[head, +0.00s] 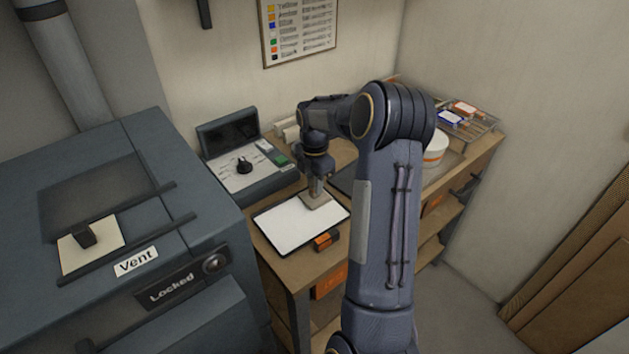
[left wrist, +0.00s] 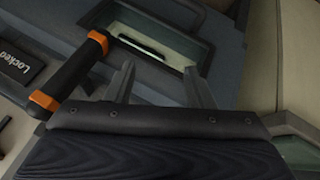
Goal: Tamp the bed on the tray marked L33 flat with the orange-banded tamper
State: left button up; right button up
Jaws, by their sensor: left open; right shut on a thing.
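A tray (head: 271,236) with a dark rim and a smooth-looking white bed (head: 290,226) lies on the wooden bench. An orange and black piece (head: 327,241) sits at its front edge; I cannot read an L33 mark. My right gripper (head: 316,188) is over the tray's back right part, shut on a tool with a flat greyish block (head: 316,201). The block is at or just above the bed; I cannot tell if it touches. No orange band shows on it. My left gripper (left wrist: 158,84) is open and empty in the left wrist view, and does not show in the head view.
A grey kiln marked Vent and Locked (head: 168,285) stands at left. Its door has a black handle with orange ends (left wrist: 75,75), near my left gripper. A white tub (head: 436,147) and a rack (head: 478,125) are at right.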

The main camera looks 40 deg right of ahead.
jog(key=shift+f, duration=0.35)
jog(key=shift+f, duration=0.3)
dwell(0.9)
jog(key=shift+r+p, duration=0.6)
jog(key=shift+r, duration=0.5)
jog(key=shift+r, duration=0.15)
notch_tip(320, 180, up, 4)
jog(key=p, duration=0.3)
jog(key=shift+s+f, duration=0.15)
jog(key=shift+f, duration=0.05)
